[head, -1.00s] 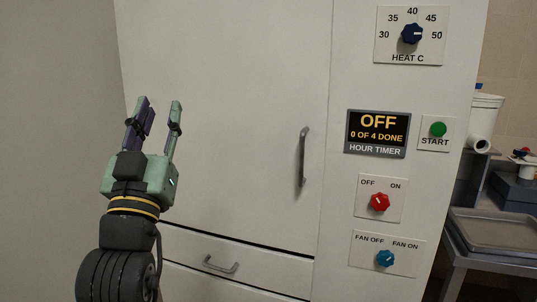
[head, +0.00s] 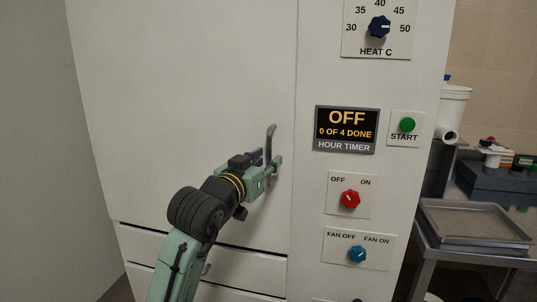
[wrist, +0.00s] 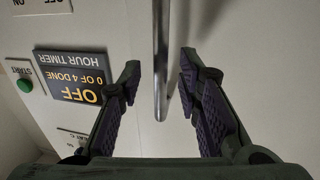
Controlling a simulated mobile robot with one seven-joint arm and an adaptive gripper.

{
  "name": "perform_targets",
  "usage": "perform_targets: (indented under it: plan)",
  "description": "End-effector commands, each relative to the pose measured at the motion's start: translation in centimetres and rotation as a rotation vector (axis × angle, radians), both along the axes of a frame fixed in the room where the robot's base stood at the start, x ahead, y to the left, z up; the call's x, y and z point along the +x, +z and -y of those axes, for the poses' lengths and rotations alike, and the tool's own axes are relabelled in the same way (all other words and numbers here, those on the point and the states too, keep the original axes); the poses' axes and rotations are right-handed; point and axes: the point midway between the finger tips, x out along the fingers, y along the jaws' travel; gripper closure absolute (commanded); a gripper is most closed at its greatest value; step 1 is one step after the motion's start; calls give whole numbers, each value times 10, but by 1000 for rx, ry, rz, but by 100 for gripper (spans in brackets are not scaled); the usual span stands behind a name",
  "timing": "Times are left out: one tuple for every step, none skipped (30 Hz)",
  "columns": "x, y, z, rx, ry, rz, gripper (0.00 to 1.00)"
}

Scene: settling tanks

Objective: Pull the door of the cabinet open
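The white cabinet door (head: 170,100) fills the left and middle of the head view and sits flush in its frame, shut. Its upright grey bar handle (head: 270,135) is near the door's right edge. My gripper (head: 268,158) is at the lower part of this handle. In the wrist view the handle (wrist: 160,50) runs between the two spread fingers of my gripper (wrist: 160,75), with a gap on each side. The fingers are open, and neither visibly touches the bar. My gripper covers the handle's lower end in the head view.
Right of the door is a control panel with an OFF timer display (head: 346,130), a green START button (head: 407,125), a red knob (head: 350,199) and a blue fan knob (head: 358,254). Drawers (head: 250,270) lie below the door. A metal table with a tray (head: 472,222) stands at the right.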

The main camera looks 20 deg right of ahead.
Motion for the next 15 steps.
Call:
perform_targets:
  plan:
    - [5, 2, 5, -1, -1, -1, 69]
    - [7, 1, 7, 0, 0, -1, 69]
    - [10, 1, 10, 1, 0, -1, 69]
    - [11, 1, 12, 0, 0, 0, 69]
    - [13, 1, 13, -1, 0, 1, 69]
    - [14, 1, 14, -1, 0, 0, 69]
    - [15, 1, 15, -1, 0, 0, 69]
    - [16, 0, 15, -1, 0, 0, 69]
    - [16, 0, 16, -1, 1, 1, 69]
    - [16, 0, 16, -1, 1, 1, 69]
    - [16, 0, 16, -1, 1, 1, 69]
    - [16, 0, 16, -1, 1, 1, 69]
    - [16, 0, 16, -1, 1, 1, 69]
    - [16, 0, 16, -1, 1, 1, 69]
    - [16, 0, 16, -1, 1, 1, 69]
